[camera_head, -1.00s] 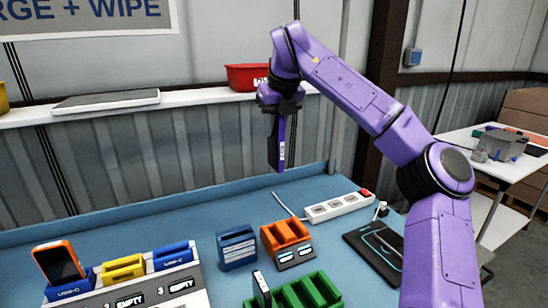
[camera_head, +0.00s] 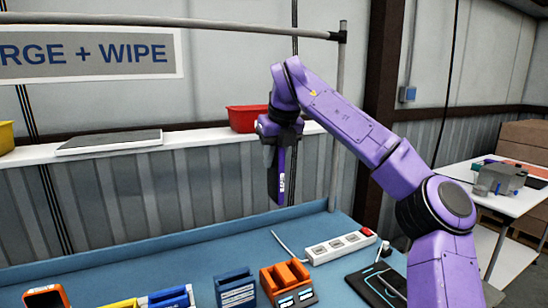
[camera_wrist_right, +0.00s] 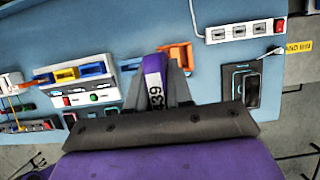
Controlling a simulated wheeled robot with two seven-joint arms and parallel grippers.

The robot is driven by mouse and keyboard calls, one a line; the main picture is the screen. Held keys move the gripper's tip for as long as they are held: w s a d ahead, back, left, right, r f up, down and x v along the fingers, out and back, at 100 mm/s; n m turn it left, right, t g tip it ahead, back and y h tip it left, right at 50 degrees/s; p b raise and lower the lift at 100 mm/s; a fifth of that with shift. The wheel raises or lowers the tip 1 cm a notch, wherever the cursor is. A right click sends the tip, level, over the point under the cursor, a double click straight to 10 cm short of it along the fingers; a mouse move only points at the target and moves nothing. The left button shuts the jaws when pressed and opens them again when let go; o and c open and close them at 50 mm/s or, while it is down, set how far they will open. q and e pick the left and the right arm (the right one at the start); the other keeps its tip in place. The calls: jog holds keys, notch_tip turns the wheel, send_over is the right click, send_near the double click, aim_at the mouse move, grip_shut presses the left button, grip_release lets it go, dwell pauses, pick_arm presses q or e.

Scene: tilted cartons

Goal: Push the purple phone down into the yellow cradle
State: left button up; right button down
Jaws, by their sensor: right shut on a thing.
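My right gripper (camera_head: 279,150) is high above the bench and shut on the purple phone (camera_head: 282,178), which hangs down edge-on below it. In the right wrist view the phone (camera_wrist_right: 154,78) shows between the fingers, with a white label reading 39. The yellow cradle (camera_head: 122,304) is only just in view at the bottom left of the head view. In the right wrist view the yellow cradle (camera_wrist_right: 66,73) sits in a row between two blue cradles, well left of the phone, and looks empty. My left gripper is not in view.
An orange phone (camera_head: 46,297) stands at the bottom left. A blue holder (camera_head: 236,290) and an orange holder (camera_head: 286,280) stand on the blue bench (camera_head: 150,258). A white power strip (camera_head: 340,246) and a black pad (camera_head: 380,284) lie right. A shelf (camera_head: 200,138) with a red bin (camera_head: 247,118) is behind.

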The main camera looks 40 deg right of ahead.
jog(key=shift+r, duration=0.25)
notch_tip(320, 180, up, 3)
jog(key=p, duration=0.3)
jog(key=shift+r, duration=0.1)
jog(key=shift+w, duration=0.1)
